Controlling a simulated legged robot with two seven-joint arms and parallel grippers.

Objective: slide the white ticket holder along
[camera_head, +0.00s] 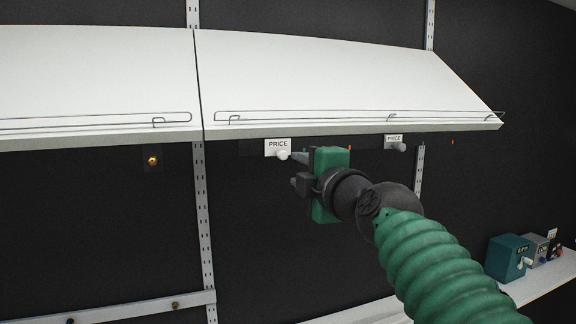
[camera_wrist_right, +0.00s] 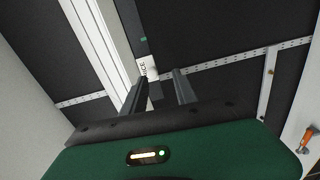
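The white ticket holder (camera_head: 277,146) reads PRICE and hangs under the shelf's front edge, with a pale round knob (camera_head: 283,155) at its lower right. A PRICE label (camera_wrist_right: 147,68) shows just beyond the fingertips in the right wrist view. My right gripper (camera_head: 294,169) is just right of and below the knob, its fingers apart. The upper finger reaches close to the knob; I cannot tell whether they touch. In the wrist view, my right gripper (camera_wrist_right: 157,78) has a small dark block between its fingers, which I cannot identify. My left gripper is not in view.
A second PRICE holder (camera_head: 394,138) with a grey knob is further right. A brass knob (camera_head: 152,161) is to the left. The white sloping shelf (camera_head: 300,75) with wire rails is above. A teal box (camera_head: 507,257) and smaller items stand on a lower right shelf.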

